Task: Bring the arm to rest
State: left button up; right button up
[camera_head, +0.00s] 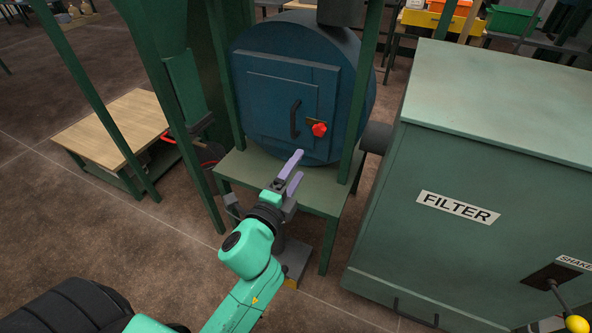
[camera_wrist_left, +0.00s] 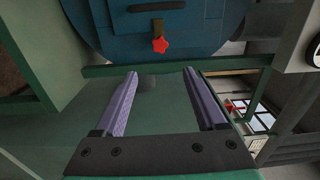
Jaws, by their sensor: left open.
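My left gripper (camera_head: 291,172) is open and empty, with two purple fingers, in the head view. It is in front of the blue round vessel (camera_head: 258,62), below its door and apart from it. In the left wrist view the fingers of the left gripper (camera_wrist_left: 158,100) stand wide apart with nothing between them. The vessel door (camera_head: 290,99) looks closed, with a dark handle (camera_head: 295,118) and a red knob (camera_head: 319,129). The red knob also shows in the left wrist view (camera_wrist_left: 160,45), beyond the fingertips. My right gripper is not in view.
Green posts and a green stand (camera_head: 315,190) surround the vessel close to the gripper. A large green filter cabinet (camera_head: 480,170) fills the right side, with a yellow-knobbed lever (camera_head: 576,324). A low wooden-topped table (camera_head: 110,125) stands left. Brown floor (camera_head: 150,240) is clear at lower left.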

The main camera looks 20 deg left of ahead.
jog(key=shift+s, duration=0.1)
pick_arm(q)
jog(key=s+a+f+n+g+y, duration=0.15)
jog(key=s+f+n+g, duration=0.25)
jog(key=f, duration=0.9)
jog(key=s+a+f+n+g, duration=0.3)
jog(key=s+f+n+g, duration=0.1)
jog(key=f, duration=0.8)
jog(key=s+a+f+n+g, duration=0.2)
jog(key=s+f+n+g, duration=0.25)
jog(key=f, duration=0.85)
jog(key=s+f+n+g, duration=0.4)
jog(key=s+f, duration=0.4)
jog(key=s, duration=0.3)
jog(key=s+a+r+p, duration=0.3)
jog(key=s+r+p, duration=0.9)
jog(key=p, duration=0.9)
jog(key=shift+s, duration=0.2)
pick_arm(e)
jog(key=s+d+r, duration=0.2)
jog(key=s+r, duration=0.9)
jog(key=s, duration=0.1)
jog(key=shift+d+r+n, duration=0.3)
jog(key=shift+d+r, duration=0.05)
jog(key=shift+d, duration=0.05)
pick_arm(q)
jog(key=shift+g, duration=0.25)
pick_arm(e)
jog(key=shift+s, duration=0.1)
